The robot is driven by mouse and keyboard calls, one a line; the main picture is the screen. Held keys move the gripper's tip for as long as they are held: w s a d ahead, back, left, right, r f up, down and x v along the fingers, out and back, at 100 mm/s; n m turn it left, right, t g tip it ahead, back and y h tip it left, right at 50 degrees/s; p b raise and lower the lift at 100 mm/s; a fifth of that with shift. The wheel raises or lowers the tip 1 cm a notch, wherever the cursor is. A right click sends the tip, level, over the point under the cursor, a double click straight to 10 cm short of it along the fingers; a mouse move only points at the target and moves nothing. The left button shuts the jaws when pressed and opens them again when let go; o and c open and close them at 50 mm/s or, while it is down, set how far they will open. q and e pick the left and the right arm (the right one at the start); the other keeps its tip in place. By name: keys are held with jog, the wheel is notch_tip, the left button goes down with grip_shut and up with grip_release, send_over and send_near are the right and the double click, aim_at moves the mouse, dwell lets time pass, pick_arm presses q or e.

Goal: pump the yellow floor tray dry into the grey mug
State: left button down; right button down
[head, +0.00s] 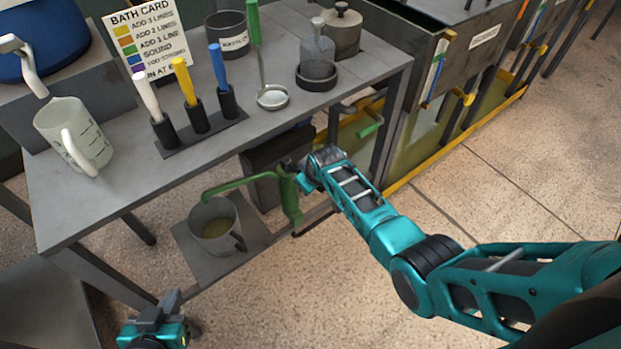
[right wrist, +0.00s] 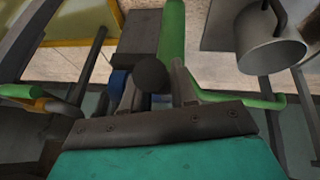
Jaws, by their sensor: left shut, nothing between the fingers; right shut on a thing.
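The yellow floor tray (head: 466,134) lies under the racks at the right, with murky yellow-green liquid in it. Its yellow edge also shows at the upper left of the right wrist view (right wrist: 76,42). The grey mug (head: 237,243) stands upright on a low shelf, with yellowish liquid inside; it also shows in the right wrist view (right wrist: 268,52). A green pump (head: 291,203) has its spout bent over the mug. My right gripper (head: 296,172) is shut on the pump's dark handle knob (right wrist: 151,75). My left gripper (head: 168,303) is shut and empty at the lower left.
A grey bench above the shelf holds a measuring jug (head: 72,135), colored-handled tools (head: 196,105), a green ladle (head: 272,97), a glass bottle (head: 317,55) and a lidded pot (head: 341,30). A bench leg stands between pump and tray. Speckled floor is open in front.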

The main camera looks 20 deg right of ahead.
jog(key=shift+w+r, duration=0.1)
jog(key=shift+r, duration=0.05)
jog(key=c, duration=1)
grip_release()
jog(key=shift+s+r+p, duration=0.25)
jog(key=shift+r+p, duration=0.1)
jog(key=shift+r, duration=0.15)
jog(key=p+v, duration=0.2)
jog(key=v, duration=0.2)
jog(key=shift+v, duration=3.85)
